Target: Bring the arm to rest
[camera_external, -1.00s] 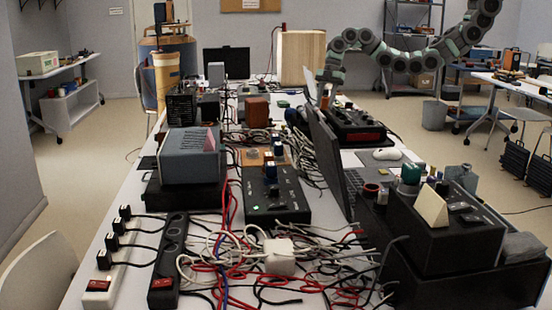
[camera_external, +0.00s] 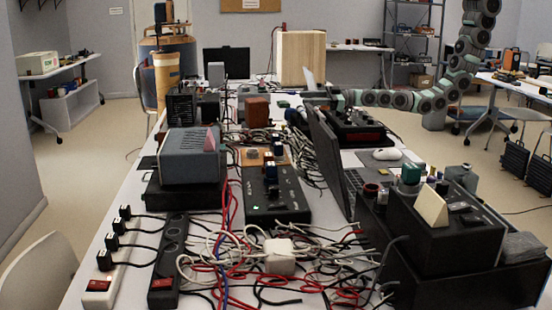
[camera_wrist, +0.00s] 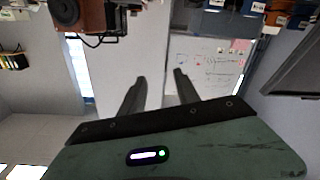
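My arm (camera_external: 400,99) reaches in from the right in the external view, with its outer links lying nearly level above the far part of the table. My gripper (camera_external: 318,97) is at its left end, behind the top of the open laptop (camera_external: 332,150), and its fingers are hard to make out there. In the wrist view my gripper (camera_wrist: 158,85) shows two dark fingers standing apart with nothing between them. It is open and empty.
The long table (camera_external: 125,215) is crowded with cables, power strips (camera_external: 167,262) and boxed devices. A black device (camera_external: 352,128) stands below my outer links. A wooden box (camera_external: 301,58) stands farther back. The wrist view shows a whiteboard (camera_wrist: 207,68) and a speaker (camera_wrist: 88,18).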

